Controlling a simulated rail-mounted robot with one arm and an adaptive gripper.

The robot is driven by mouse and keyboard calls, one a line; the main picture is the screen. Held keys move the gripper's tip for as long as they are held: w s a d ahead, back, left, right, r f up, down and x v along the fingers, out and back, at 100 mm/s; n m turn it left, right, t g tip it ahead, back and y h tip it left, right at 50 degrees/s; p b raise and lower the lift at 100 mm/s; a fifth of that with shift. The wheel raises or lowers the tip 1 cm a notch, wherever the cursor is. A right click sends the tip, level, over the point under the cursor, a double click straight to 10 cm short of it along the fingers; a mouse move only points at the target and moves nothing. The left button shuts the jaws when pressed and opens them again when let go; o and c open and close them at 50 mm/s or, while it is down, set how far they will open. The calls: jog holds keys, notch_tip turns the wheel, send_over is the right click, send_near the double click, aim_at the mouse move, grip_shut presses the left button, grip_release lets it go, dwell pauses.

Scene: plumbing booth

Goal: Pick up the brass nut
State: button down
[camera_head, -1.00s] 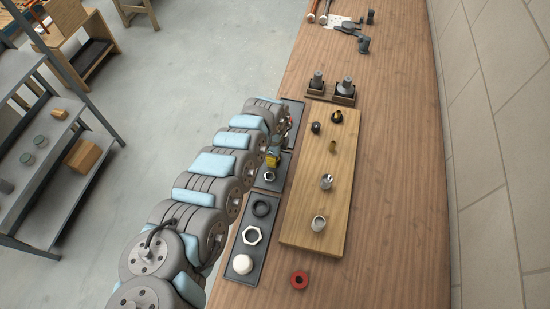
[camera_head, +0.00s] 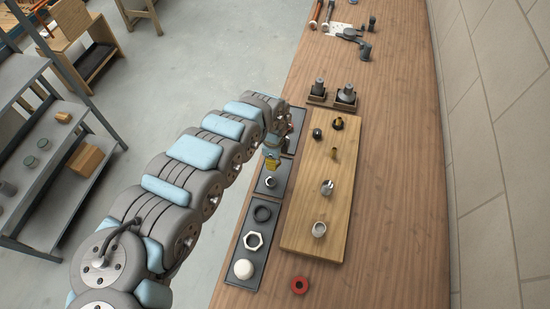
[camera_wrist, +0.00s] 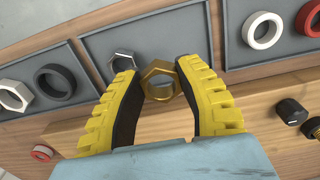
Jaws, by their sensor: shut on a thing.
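The brass nut (camera_wrist: 158,80) is a hexagonal, gold-coloured ring between the two yellow, ridged fingertips of my gripper (camera_wrist: 161,82) in the wrist view. The fingers are shut on it from both sides, and its hole faces the camera. Behind it show the grey tray and the wooden board edge. In the head view my gripper (camera_head: 273,162) is a small yellow shape over the trays left of the board. I cannot make out the brass nut there, and its height above the tray is unclear.
A grey metal nut (camera_wrist: 122,62) lies in the tray close to the left finger. The wooden board (camera_head: 296,220) holds several fittings. A red ring (camera_head: 299,285) lies in front.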

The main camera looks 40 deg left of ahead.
jog(key=s+d+r+p, duration=0.6)
jog(key=s+p, duration=0.3)
jog(key=p, duration=0.7)
jog(key=shift+s+r, duration=0.4)
jog(key=shift+r, duration=0.05)
